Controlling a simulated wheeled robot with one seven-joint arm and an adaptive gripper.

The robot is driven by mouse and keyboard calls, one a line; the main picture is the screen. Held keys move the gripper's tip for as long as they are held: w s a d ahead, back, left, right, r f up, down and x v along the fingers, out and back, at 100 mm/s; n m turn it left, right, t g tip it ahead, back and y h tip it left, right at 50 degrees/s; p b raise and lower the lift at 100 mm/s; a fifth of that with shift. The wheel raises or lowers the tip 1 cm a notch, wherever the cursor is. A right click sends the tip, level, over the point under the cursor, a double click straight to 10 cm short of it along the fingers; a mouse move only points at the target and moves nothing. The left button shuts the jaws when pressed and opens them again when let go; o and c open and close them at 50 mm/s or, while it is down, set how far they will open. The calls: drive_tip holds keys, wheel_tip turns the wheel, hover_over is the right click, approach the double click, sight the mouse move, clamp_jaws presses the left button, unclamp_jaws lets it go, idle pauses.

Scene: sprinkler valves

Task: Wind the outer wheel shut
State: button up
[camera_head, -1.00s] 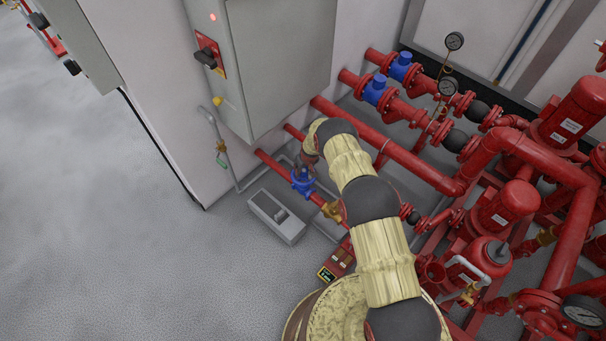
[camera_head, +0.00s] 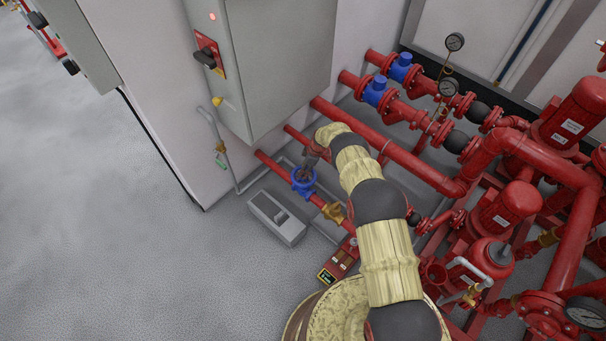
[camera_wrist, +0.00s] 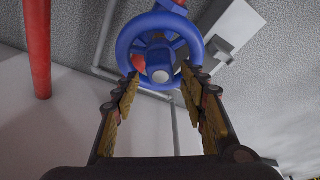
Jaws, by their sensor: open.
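The outer wheel is a blue handwheel (camera_head: 303,179) on a blue valve on the low red pipe, near the grey cabinet. In the wrist view the blue wheel (camera_wrist: 160,45) shows its rim, spokes and pale hub just beyond my fingertips.
A grey box (camera_head: 277,217) sits on the floor beside the valve. A brass fitting (camera_head: 333,212) is on the same pipe. The grey cabinet (camera_head: 275,60) hangs above. Red pumps and pipes (camera_head: 505,210) crowd the right. The floor at left is clear.

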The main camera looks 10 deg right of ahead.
drive_tip(key=shift+n, duration=0.8)
drive_tip(key=shift+s+f, duration=0.1)
drive_tip(key=shift+f, duration=1.5)
drive_tip(key=c, duration=0.3)
drive_tip(key=shift+c, duration=0.6)
drive_tip(key=c, duration=0.6)
drive_tip(key=shift+d, duration=0.1)
clamp_jaws()
drive_tip(key=shift+r, duration=0.1)
